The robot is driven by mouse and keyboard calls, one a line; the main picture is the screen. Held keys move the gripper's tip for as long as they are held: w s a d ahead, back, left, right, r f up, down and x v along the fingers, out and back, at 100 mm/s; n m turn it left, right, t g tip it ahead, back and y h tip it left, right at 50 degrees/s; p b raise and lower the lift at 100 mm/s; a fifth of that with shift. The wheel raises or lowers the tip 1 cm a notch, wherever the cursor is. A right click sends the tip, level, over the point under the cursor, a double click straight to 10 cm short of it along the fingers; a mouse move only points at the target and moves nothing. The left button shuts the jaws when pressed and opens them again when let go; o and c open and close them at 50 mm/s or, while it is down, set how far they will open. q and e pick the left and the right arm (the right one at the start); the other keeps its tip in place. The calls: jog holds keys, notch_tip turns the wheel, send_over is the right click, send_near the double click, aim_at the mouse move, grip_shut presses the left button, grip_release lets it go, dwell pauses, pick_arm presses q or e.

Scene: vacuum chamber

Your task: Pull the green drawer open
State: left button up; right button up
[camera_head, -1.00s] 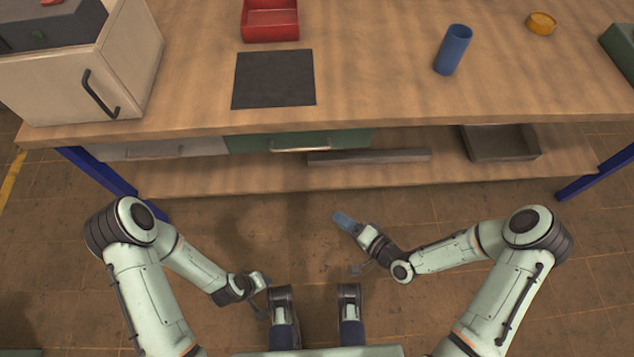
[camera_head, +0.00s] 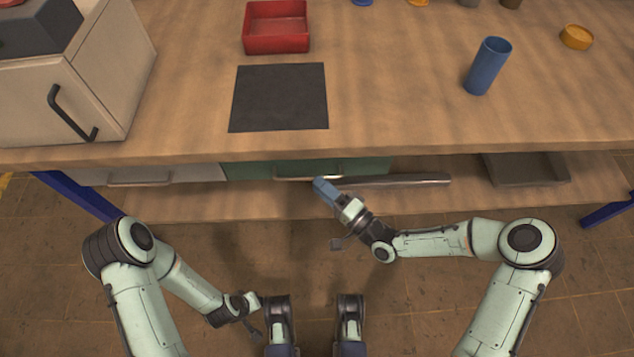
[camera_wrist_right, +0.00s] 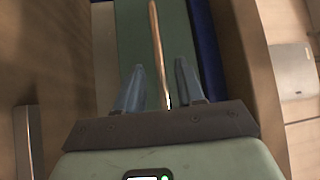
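The green drawer (camera_head: 250,171) sits under the front edge of the workbench and looks closed. Its pale bar handle (camera_head: 296,178) runs along the front. My right gripper (camera_head: 321,187) is at the right end of this handle, partly covering it. In the right wrist view, the two fingers of my right gripper (camera_wrist_right: 160,85) are apart, with the handle (camera_wrist_right: 158,50) running between them in front of the green drawer front (camera_wrist_right: 132,40). I see a gap on each side of the handle. My left gripper (camera_head: 255,315) hangs low near my base, away from the drawer; its finger opening is unclear.
A pale drawer (camera_head: 200,174) adjoins on the left. A grey bar (camera_head: 400,181) and a dark tray (camera_head: 525,170) lie on the lower shelf (camera_head: 450,205). A blue table leg (camera_head: 75,195) stands at left. The floor before the drawer is clear.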

pick_arm(q)
jog(key=shift+s+a+f, duration=0.1)
jog(key=shift+s+f, duration=0.25)
jog(key=shift+s, duration=0.05)
pick_arm(e)
jog(key=shift+x, duration=1.05)
grip_shut()
